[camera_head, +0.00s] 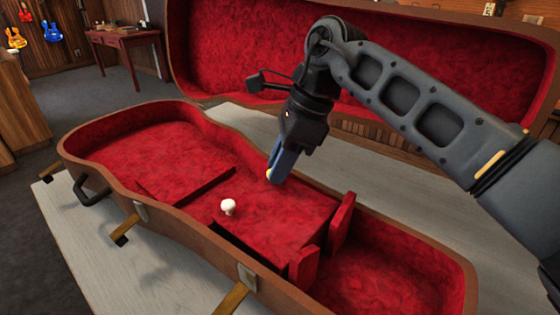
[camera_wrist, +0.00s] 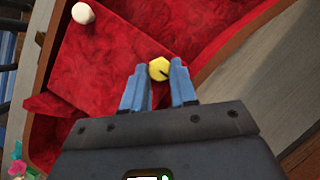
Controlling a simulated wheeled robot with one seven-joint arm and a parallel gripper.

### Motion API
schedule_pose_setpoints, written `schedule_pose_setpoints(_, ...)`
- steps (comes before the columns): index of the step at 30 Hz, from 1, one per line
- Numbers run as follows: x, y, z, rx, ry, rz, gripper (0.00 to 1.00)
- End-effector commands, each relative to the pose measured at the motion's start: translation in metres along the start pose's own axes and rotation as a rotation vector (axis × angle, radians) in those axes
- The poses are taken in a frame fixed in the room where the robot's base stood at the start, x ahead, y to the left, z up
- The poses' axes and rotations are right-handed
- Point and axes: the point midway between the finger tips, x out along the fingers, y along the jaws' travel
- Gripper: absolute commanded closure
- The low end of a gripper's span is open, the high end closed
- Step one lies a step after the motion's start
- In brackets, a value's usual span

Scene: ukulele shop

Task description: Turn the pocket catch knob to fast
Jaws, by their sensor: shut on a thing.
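The pocket catch knob, a small round yellow knob with a dark line across it (camera_wrist: 159,69), sits between my fingertips in the wrist view. Only a sliver of yellow (camera_head: 268,176) shows in the head view, at the tip of my gripper (camera_head: 276,178). My blue fingers are shut on this knob from two sides, pointing down. The knob stands at the far edge of the red pocket lid (camera_head: 285,215). A white round knob (camera_head: 228,206) stands on the lid's near left part and also shows in the wrist view (camera_wrist: 83,13). Markings around the yellow knob cannot be made out.
The pocket is inside an open, red-lined ukulele case (camera_head: 130,155) on a pale table (camera_head: 85,255). The raised case lid (camera_head: 235,55) stands behind my arm. Red upright pieces (camera_head: 342,218) stand at the pocket's right end. Brass latches (camera_head: 125,230) hang along the near side.

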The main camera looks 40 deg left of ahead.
Motion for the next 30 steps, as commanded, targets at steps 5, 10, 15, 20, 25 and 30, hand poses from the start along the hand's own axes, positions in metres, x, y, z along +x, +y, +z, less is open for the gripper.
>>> schedule_pose_setpoints(5,-0.0012,0.0012,-0.0002,0.068,0.000,-0.029,1.00)
schedule_pose_setpoints(10,-0.0016,0.0025,-0.0004,0.185,0.000,-0.077,1.00)
schedule_pose_setpoints(15,-0.0010,0.0042,0.0000,0.330,0.002,-0.138,1.00)
schedule_pose_setpoints(20,-0.0007,0.0054,0.0008,0.469,0.001,-0.196,1.00)
schedule_pose_setpoints(25,0.0004,0.0066,0.0014,0.618,0.001,-0.259,1.00)
schedule_pose_setpoints(30,0.0020,0.0078,0.0027,0.766,0.002,-0.321,1.00)
